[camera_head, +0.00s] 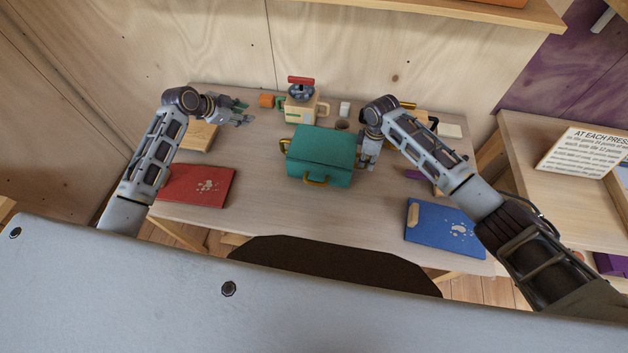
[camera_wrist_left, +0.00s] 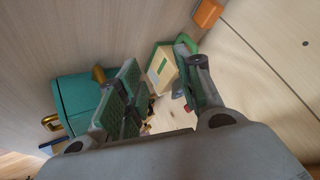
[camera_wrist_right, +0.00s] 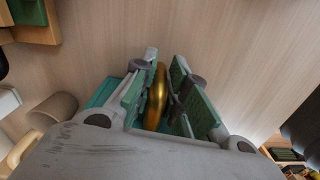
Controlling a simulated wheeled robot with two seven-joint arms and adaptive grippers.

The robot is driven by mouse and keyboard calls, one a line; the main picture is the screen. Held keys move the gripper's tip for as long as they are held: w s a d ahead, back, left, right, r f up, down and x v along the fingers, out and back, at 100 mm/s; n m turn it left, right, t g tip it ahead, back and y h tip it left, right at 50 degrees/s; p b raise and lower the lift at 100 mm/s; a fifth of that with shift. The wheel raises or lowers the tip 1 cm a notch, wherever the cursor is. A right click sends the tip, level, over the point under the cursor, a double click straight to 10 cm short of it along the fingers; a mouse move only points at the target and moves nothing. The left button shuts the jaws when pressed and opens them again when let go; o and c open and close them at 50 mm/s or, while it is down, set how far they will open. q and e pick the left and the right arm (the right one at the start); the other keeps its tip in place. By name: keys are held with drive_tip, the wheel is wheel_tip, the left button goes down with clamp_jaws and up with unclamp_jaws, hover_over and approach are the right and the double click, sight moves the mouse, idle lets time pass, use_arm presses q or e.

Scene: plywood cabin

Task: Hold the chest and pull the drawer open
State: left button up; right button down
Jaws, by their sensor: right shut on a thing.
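The teal chest (camera_head: 322,148) stands in the middle of the table, with a gold pull (camera_head: 316,181) low on its front. No drawer gap shows on the front. A gold side handle (camera_head: 284,146) sits on its left. My right gripper (camera_head: 366,160) is at the chest's right side, and the right wrist view shows it shut on the gold right-side handle (camera_wrist_right: 155,98). My left gripper (camera_head: 241,113) is open and empty, up and left of the chest and apart from it. The left wrist view shows its fingers spread, with the chest (camera_wrist_left: 72,104) to their left.
A cream box (camera_head: 305,110) with a red-topped grinder-like thing stands behind the chest, near an orange block (camera_head: 266,100). A small brown cup (camera_head: 342,125) is close behind the chest. A red book (camera_head: 197,186) lies left and a blue book (camera_head: 446,228) right. The table front is clear.

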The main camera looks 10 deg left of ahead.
use_arm(q)
drive_tip(key=s+d+m+g, duration=0.35)
drive_tip(key=s+d, duration=0.45)
drive_tip(key=d, duration=0.5)
drive_tip(key=m+g, duration=0.2)
drive_tip(key=m, duration=0.2)
approach(316, 184)
drive_tip(key=w+v, duration=0.1)
drive_tip(key=v, duration=0.3)
drive_tip(key=shift+s+f, duration=0.1)
drive_tip(key=shift+s, duration=0.15)
drive_tip(key=shift+f, duration=0.15)
drive_tip(key=shift+x, duration=5.9)
drive_tip(key=shift+s+d, duration=0.1)
drive_tip(key=shift+c, duration=0.2)
clamp_jaws()
